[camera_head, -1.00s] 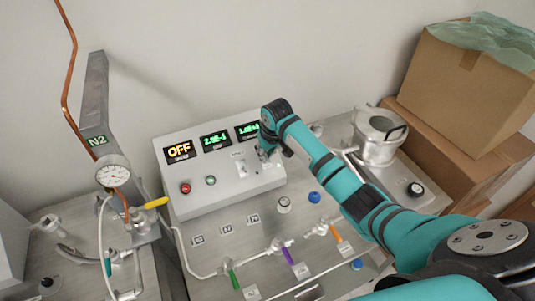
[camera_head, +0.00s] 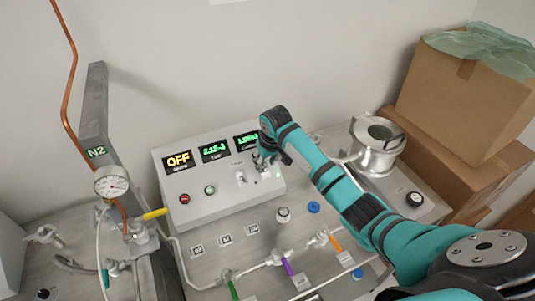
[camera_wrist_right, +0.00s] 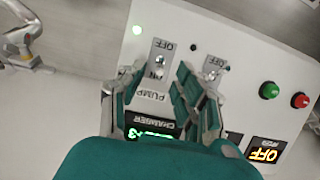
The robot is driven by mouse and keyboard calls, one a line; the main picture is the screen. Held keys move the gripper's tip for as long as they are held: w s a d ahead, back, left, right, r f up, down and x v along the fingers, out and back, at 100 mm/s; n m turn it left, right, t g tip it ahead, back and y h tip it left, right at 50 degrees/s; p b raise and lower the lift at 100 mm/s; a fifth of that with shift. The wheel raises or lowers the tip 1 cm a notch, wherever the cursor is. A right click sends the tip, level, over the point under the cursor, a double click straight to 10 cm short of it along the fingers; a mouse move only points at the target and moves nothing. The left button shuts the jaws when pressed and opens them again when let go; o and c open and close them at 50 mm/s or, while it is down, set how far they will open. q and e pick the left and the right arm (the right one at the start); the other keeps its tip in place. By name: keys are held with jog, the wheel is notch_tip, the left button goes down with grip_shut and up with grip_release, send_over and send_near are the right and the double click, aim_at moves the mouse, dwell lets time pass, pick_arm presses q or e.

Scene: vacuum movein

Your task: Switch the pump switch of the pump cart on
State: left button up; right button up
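The pump cart's control box (camera_head: 215,205) stands on the metal top with its sloped panel facing up. My right gripper (camera_head: 262,165) is over the right part of this panel. In the right wrist view, my right gripper (camera_wrist_right: 162,85) has its fingers apart, with nothing held between them. The pump switch (camera_wrist_right: 159,60), on a plate marked OFF and ON above a PUMP label (camera_wrist_right: 150,96), shows between and just beyond the fingers. I cannot tell its lever position for sure. A small green lamp (camera_wrist_right: 137,30) near it is lit. My left gripper is not in view.
A second switch (camera_wrist_right: 212,66) sits beside the pump switch. Red (camera_head: 184,199) and green (camera_head: 210,190) buttons are on the panel's left. The left display (camera_head: 178,162) reads OFF. Colored valves (camera_head: 287,266) lie in front; a metal chamber (camera_head: 377,148) and cardboard boxes (camera_head: 462,95) stand right.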

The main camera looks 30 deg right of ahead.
jog(key=v, duration=1.1)
jog(key=shift+f, duration=0.1)
